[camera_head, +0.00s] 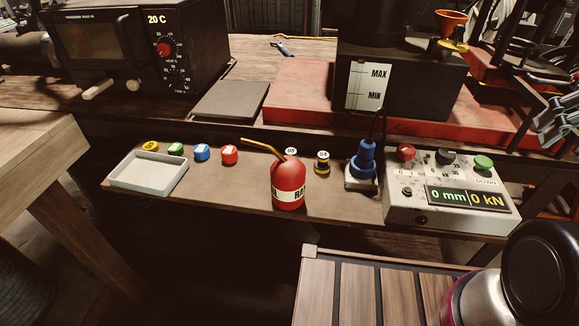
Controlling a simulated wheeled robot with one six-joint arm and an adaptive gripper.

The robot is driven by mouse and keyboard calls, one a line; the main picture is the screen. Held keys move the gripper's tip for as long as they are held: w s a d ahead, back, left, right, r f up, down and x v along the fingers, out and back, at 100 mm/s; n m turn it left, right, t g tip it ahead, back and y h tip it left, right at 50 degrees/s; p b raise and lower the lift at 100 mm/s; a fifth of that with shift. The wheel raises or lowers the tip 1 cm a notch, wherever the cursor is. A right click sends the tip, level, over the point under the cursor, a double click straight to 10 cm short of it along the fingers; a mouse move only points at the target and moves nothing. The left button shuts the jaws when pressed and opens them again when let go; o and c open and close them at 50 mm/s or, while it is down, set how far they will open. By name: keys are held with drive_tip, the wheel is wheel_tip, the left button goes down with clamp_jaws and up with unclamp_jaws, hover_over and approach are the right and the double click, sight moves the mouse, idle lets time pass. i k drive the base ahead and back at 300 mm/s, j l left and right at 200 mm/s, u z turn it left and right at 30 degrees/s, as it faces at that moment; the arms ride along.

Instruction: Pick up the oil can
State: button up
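A red oil can (288,186) with a pale label band stands upright on the narrow wooden shelf (335,205), near its middle. Its thin brass spout points up and to the left. The can stands free, with nothing holding it. A rounded part of my arm, black, silver and dark red, shows at the bottom right, well apart from the can. My gripper is not in view.
A white tray (122,182) and several coloured caps sit left of the can. A blue-plugged socket (364,165) and a control box (440,215) reading 0 mm and 0 kN stand to its right. A slatted wooden surface (345,295) is in front. An oven (130,45) stands behind left.

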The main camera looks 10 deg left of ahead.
sight(288, 172)
drive_tip(key=k+j+u, duration=0.25)
drive_tip(key=j, duration=0.15)
drive_tip(key=k+j+u, duration=0.1)
drive_tip(key=j+u, duration=0.2)
drive_tip(key=k+j+u, duration=0.1)
drive_tip(key=j+u, duration=0.15)
drive_tip(key=j, duration=0.3)
drive_tip(key=j+u, duration=0.25)
drive_tip(key=j, duration=0.2)
drive_tip(key=k, duration=0.05)
